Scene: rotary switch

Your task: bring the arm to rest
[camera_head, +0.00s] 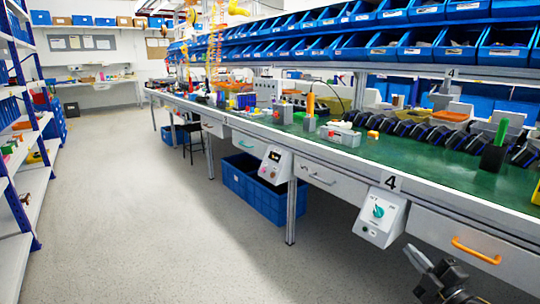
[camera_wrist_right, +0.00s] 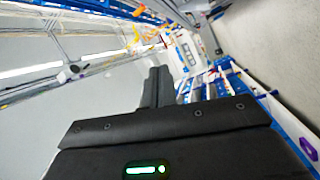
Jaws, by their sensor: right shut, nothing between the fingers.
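A rotary switch box (camera_head: 380,218) with a green knob (camera_head: 378,211) hangs at the front edge of the workbench, under the label 4, in the head view. My right gripper (camera_head: 417,259) is low in the head view, to the right of and below the switch box, apart from it. In the right wrist view its two dark fingers (camera_wrist_right: 157,86) lie together, shut with nothing between them. My left gripper is not in view.
The green-topped workbench (camera_head: 440,172) runs along the right, with a drawer with an orange handle (camera_head: 476,250) beside my right gripper. A second control box (camera_head: 275,165) hangs farther back. Blue crates (camera_head: 268,199) stand under the bench. The grey floor (camera_head: 170,230) is clear at left.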

